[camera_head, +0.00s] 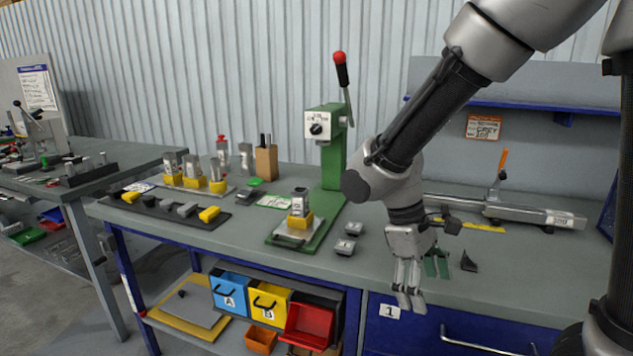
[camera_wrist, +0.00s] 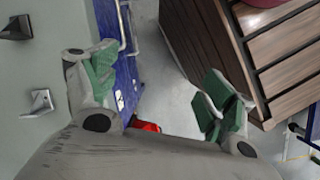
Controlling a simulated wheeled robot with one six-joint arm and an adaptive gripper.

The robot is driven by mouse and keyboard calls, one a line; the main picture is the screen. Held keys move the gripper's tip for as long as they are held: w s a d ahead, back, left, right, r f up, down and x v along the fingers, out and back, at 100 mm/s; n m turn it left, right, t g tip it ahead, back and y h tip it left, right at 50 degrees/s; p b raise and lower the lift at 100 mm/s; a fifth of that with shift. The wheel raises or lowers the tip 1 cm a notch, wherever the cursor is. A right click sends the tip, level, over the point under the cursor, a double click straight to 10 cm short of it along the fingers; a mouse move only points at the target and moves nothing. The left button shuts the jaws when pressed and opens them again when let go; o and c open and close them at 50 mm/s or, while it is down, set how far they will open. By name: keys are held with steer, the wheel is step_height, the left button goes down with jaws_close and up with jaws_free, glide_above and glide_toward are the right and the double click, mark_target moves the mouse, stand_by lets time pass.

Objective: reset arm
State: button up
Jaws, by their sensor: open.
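My gripper (camera_head: 409,291) hangs from my arm in front of the bench's front edge, at the right of the middle in the head view. Its fingers point down. In the wrist view my gripper (camera_wrist: 155,100) is open, with its two green-padded fingers wide apart and nothing between them. Below the fingers are the blue bench front (camera_wrist: 122,60) and the grey floor (camera_wrist: 165,85). My gripper touches no object that I can see.
A green press (camera_head: 334,165) stands on the bench (camera_head: 330,262) left of my arm. Small grey blocks (camera_head: 345,246) and a dark wedge (camera_head: 468,263) lie near my gripper. A brown slatted wooden piece (camera_wrist: 220,45) stands across the floor gap in the wrist view.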

steer(key=s+d+r+m+t+y, duration=0.1)
steer(key=s+d+r+m+t, duration=0.2)
steer(key=d+r, duration=0.4)
steer(key=s+d+r+m+t+y, duration=0.2)
steer(key=d+r+m, duration=0.4)
steer(key=d, duration=0.3)
steer(key=shift+s+r+t+y, duration=0.3)
steer(key=shift+s+r+t, duration=0.45)
steer(key=shift+s, duration=0.25)
